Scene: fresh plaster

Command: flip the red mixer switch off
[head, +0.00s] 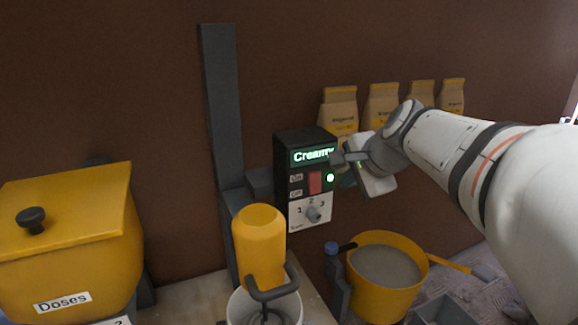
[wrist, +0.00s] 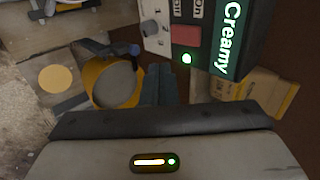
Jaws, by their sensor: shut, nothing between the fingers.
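The red mixer switch (head: 315,183) is on the front of a dark control box (head: 307,143), beside the labels On and Off. I cannot tell which way it is tipped. A green lamp (head: 330,178) glows next to it, and the lit display (head: 312,156) reads Creamy. The switch also shows in the wrist view (wrist: 187,37), with the green lamp below it. My gripper (head: 337,160) is shut and empty, just right of the box near the display's right end. In the wrist view its fingers (wrist: 158,72) appear below and left of the switch, apart from it.
A numbered knob (head: 313,214) is below the switch. The yellow mixer (head: 259,240) stands over a white bucket at left. A yellow bucket of grey plaster (head: 385,268) is below my arm. Several paper bags (head: 381,106) stand behind. A yellow Doses bin (head: 70,240) is far left.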

